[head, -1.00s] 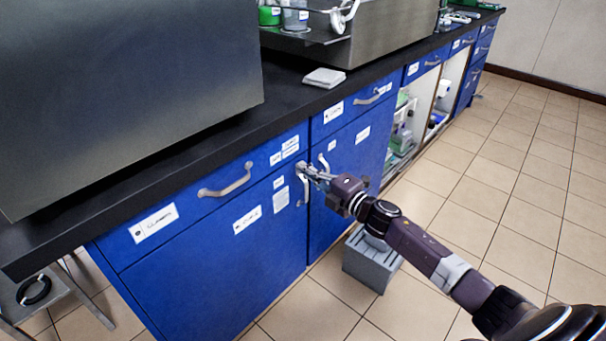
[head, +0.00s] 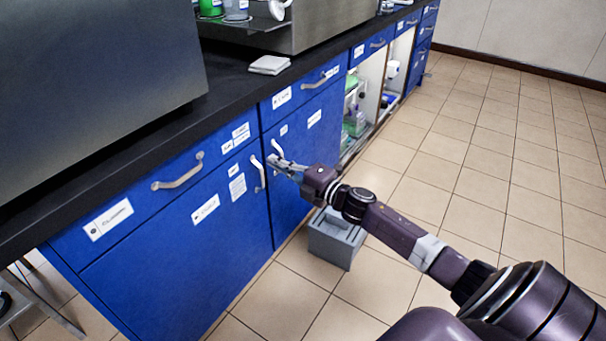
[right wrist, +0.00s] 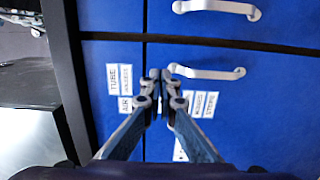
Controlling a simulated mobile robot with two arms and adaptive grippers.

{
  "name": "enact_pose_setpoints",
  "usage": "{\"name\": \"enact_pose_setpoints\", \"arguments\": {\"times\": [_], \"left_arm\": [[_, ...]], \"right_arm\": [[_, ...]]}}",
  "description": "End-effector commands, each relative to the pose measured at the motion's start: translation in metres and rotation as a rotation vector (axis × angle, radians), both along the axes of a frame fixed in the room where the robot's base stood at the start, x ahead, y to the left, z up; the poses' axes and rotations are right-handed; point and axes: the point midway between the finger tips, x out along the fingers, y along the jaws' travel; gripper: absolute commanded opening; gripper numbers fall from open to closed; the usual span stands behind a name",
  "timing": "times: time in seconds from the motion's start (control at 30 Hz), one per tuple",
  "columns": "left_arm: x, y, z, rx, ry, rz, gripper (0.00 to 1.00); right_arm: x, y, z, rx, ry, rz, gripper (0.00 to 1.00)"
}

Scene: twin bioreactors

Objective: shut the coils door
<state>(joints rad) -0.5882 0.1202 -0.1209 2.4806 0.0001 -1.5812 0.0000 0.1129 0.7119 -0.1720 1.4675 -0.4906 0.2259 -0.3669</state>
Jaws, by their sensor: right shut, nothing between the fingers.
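Two blue doors sit side by side under the drawers, a left door (head: 175,255) and a right door (head: 310,140). Their labels are too small to read in the head view, so I cannot tell which is the coils door. Both look flush with the cabinet front. The left door's upright handle (head: 258,173) is near the seam; the right door's handle (head: 277,149) is just across it. My right gripper (head: 272,160) is shut and empty in front of these handles. In the right wrist view, the gripper (right wrist: 160,78) is close to the left door's handle (right wrist: 207,72). My left gripper is out of view.
A grey crate-like box (head: 335,238) stands on the floor below my right arm. Open shelves (head: 368,95) with bottles are farther along the bench. The black worktop (head: 225,95) overhangs the drawers. The tiled floor to the right is clear.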

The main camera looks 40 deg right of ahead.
Motion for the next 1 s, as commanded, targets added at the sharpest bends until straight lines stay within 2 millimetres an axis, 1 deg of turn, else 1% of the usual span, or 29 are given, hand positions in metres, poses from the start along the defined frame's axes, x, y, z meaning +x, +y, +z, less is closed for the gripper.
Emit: {"name": "enact_pose_setpoints", "arguments": {"times": [0.03, 0.13, 0.3, 0.5, 0.63, 0.83, 0.93, 1.0], "left_arm": [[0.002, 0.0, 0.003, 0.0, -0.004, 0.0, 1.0], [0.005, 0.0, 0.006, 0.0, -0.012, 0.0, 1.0], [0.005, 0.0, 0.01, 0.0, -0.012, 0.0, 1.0], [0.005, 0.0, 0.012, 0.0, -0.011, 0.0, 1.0], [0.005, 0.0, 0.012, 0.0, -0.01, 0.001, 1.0], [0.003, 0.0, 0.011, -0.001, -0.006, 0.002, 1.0], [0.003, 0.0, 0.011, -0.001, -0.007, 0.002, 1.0], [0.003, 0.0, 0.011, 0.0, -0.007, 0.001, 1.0]], "right_arm": [[-0.008, -0.003, -0.001, 0.0, 0.003, 0.0, 0.0], [-0.022, -0.008, -0.001, -0.001, 0.005, 0.001, 0.0], [-0.047, -0.017, -0.001, -0.002, 0.004, 0.002, 0.0], [-0.066, -0.024, -0.001, -0.001, 0.003, 0.002, 0.0], [-0.071, -0.026, -0.001, -0.002, 0.002, 0.002, 0.0], [-0.072, -0.026, -0.002, 0.003, 0.004, -0.002, 0.0], [-0.073, -0.022, -0.008, 0.044, 0.024, -0.034, 0.0], [-0.076, -0.018, -0.016, 0.105, 0.059, -0.087, 0.0]]}}
